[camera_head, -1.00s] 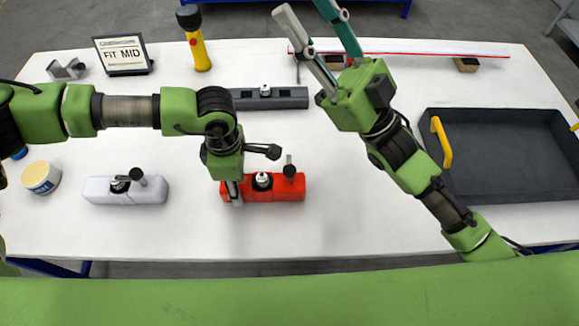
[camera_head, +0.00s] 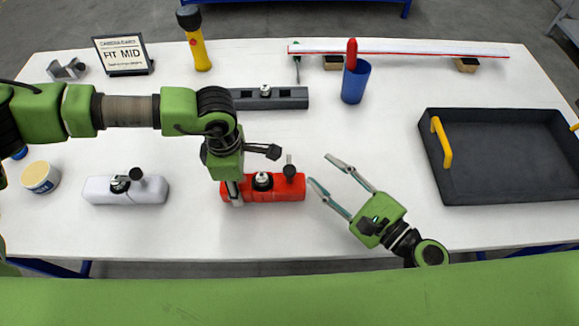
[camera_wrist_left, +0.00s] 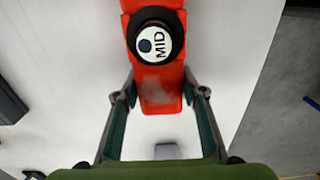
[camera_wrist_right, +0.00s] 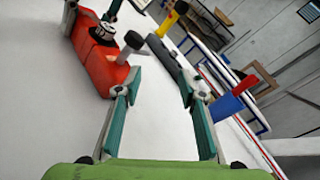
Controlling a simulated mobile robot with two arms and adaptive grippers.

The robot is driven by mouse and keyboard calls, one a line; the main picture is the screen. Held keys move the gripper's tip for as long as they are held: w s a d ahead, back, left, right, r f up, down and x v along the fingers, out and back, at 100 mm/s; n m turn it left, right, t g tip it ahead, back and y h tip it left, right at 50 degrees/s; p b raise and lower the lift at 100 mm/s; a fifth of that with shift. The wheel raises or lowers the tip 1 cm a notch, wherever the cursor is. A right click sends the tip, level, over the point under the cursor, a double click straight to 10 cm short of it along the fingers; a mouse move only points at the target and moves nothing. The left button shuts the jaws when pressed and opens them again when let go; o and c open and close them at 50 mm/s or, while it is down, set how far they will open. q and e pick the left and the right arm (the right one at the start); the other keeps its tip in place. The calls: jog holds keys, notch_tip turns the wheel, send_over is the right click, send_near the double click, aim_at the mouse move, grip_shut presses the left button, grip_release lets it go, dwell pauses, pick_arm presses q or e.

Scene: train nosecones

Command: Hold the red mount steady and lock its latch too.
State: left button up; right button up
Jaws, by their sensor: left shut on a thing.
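The red mount (camera_head: 274,193) lies at the front middle of the table, with a black round knob on top and a dark latch lever (camera_head: 289,170) standing up at its right end. My left gripper (camera_head: 235,195) points down and is shut on the mount's left end. The left wrist view shows its fingers on both sides of the red body (camera_wrist_left: 158,90), below a disc (camera_wrist_left: 154,43) marked MID. My right gripper (camera_head: 330,177) is open and empty, just right of the mount. The right wrist view shows the mount (camera_wrist_right: 98,62) and its upright lever (camera_wrist_right: 130,45) ahead, left of the fingers.
A white mount (camera_head: 150,190) stands to the left and a grey one (camera_head: 285,98) behind. A blue cup (camera_head: 355,82) with a red-handled item, a flashlight (camera_head: 197,45) and a FIT MID sign (camera_head: 123,55) are further back. A dark tray (camera_head: 500,197) fills the right side.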

aim_at(294, 173)
jog(key=s+m+y, duration=0.2)
jog(key=s+m, duration=0.4)
jog(key=s, duration=0.1)
jog(key=x, duration=1.1)
jog(key=shift+w+a+r, duration=0.2)
jog(key=shift+a, duration=0.1)
grip_shut()
